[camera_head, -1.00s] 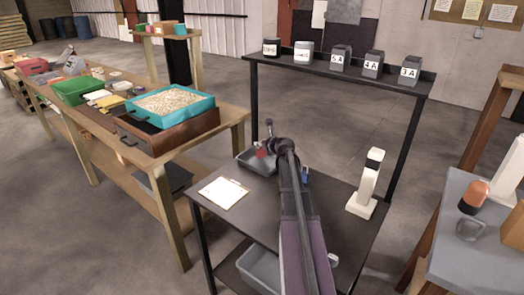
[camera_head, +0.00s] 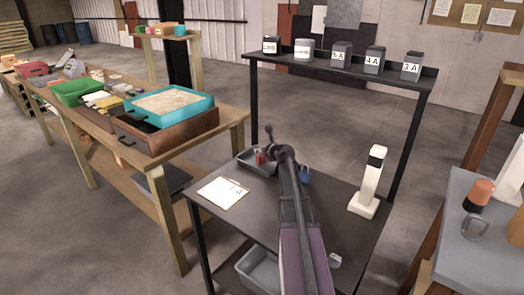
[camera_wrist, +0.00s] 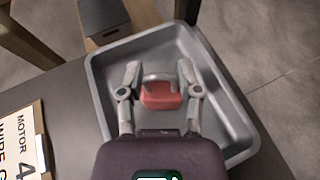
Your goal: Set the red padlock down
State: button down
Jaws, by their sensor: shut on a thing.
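The red padlock (camera_wrist: 160,96) with a grey shackle is between the fingers of my gripper (camera_wrist: 159,72) in the wrist view. The gripper is shut on it. The padlock is over the inside of a grey tray (camera_wrist: 102,72); I cannot tell whether it touches the tray floor. In the head view the red padlock (camera_head: 260,159) shows small within the outline of the grey tray (camera_head: 243,166), partly hidden by my arm.
The tray stands on a dark table (camera_head: 330,215). A clipboard (camera_head: 222,192) lies left of my arm, a blue padlock (camera_head: 305,174) and a white device (camera_head: 370,185) are right of it. A raised shelf (camera_head: 335,68) holds labelled containers at the back.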

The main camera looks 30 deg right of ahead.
jog(key=shift+c, duration=1.5)
grip_release()
jog(key=shift+r, duration=0.15)
jog(key=shift+s+r+p, duration=0.15)
jog(key=shift+s+p, duration=0.1)
jog(key=shift+p, duration=0.1)
jog(key=p+v, duration=0.4)
jog(key=v, duration=0.7)
jog(key=shift+s, duration=0.25)
jog(key=shift+r, duration=0.1)
